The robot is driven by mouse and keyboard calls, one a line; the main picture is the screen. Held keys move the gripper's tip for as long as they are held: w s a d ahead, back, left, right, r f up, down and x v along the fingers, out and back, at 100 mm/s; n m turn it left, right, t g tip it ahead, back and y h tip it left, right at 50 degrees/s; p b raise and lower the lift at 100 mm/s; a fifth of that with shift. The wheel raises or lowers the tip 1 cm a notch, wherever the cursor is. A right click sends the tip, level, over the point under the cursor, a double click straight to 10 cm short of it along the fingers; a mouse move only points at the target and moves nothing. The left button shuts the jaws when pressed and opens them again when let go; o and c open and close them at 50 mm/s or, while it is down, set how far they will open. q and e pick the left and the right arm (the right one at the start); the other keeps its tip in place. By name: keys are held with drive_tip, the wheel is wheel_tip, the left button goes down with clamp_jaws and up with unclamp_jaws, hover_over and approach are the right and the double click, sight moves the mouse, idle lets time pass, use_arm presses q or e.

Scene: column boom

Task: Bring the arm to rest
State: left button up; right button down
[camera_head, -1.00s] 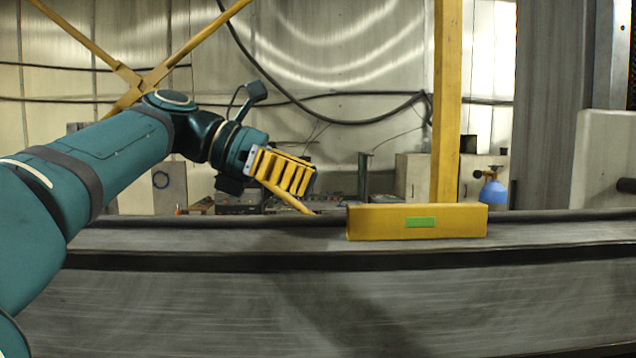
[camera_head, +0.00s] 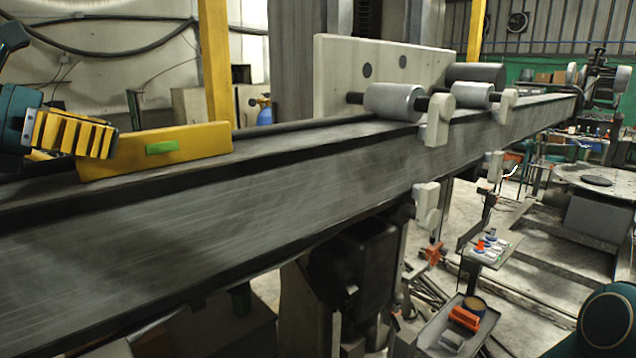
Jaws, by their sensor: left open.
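My left gripper (camera_head: 70,137) is at the left edge of the head view, with yellow ribbed fingers on a teal wrist. It is open and seems empty. It appears in front of the left end of a yellow block (camera_head: 200,148) with a green patch; I cannot tell whether they touch. The block sits on the grey beam (camera_head: 300,190). Most of my left arm is outside the picture. A teal part of mine shows at the lower right corner; my right gripper is not in view.
The long beam runs to the far right, with grey rollers (camera_head: 392,102) and a pale plate (camera_head: 340,75) behind it. A yellow post (camera_head: 216,60) rises behind the block. Below right stand a small table with coloured buttons (camera_head: 482,250) and a tray with orange items (camera_head: 464,318).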

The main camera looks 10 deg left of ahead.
use_arm(q)
drive_tip(key=shift+x, duration=1.2)
drive_tip(key=shift+r, duration=0.2)
drive_tip(key=shift+a, duration=0.1)
